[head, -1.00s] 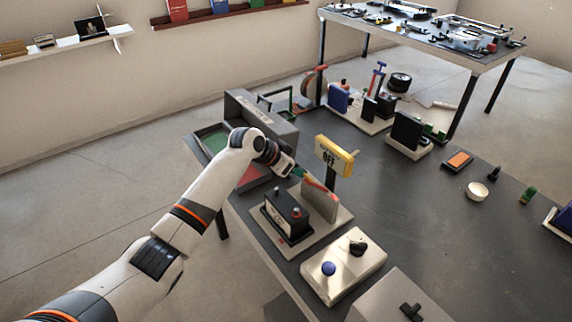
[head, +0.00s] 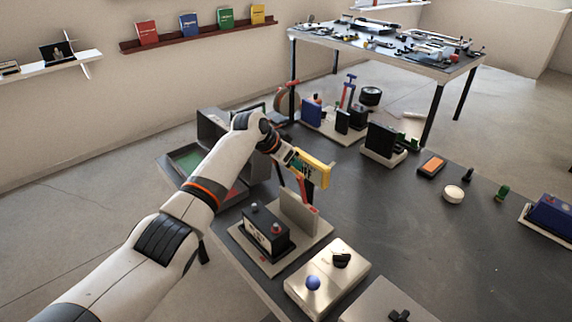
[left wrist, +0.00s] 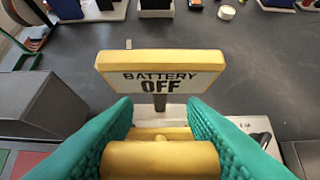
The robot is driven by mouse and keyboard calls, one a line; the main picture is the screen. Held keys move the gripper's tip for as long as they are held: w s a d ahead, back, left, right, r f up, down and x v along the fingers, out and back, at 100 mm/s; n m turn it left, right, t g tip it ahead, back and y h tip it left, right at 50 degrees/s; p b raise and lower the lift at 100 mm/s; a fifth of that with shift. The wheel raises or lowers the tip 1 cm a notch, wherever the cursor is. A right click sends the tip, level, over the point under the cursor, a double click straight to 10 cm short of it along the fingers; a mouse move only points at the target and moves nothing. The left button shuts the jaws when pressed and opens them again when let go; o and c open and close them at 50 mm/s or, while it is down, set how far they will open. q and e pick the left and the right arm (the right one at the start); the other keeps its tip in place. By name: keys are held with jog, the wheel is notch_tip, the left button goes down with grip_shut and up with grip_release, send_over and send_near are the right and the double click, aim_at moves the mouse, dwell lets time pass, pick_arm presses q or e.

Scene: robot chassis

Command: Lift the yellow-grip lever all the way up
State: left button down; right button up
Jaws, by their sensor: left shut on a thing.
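My left gripper (head: 292,160) is shut on the yellow grip (left wrist: 160,160) of the lever. In the left wrist view the grip lies between the two green finger pads. In the head view the lever's red arm (head: 303,187) slants steeply up from the fixture base (head: 298,212) to my gripper, which hides the grip. A yellow-framed sign (left wrist: 160,77) reading "BATTERY OFF" stands just beyond the fingers. In the head view the gripper partly covers this sign (head: 318,172). My right gripper is not in view.
A black battery-like box (head: 266,230) with red and grey terminals stands on the same base. In front is a plate with a blue knob (head: 313,283) and a black switch. A grey open case (head: 212,125) is at the left. The dark tabletop (head: 400,235) to the right is mostly clear.

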pick_arm(q)
jog(key=shift+d, duration=0.15)
jog(key=c, duration=1.2)
grip_release()
jog(key=o, duration=0.3)
jog(key=shift+w+d+f, duration=0.1)
jog(key=shift+w+f, duration=0.05)
jog(key=b+v, duration=0.1)
jog(key=v, duration=1.1)
jog(key=shift+b, duration=0.35)
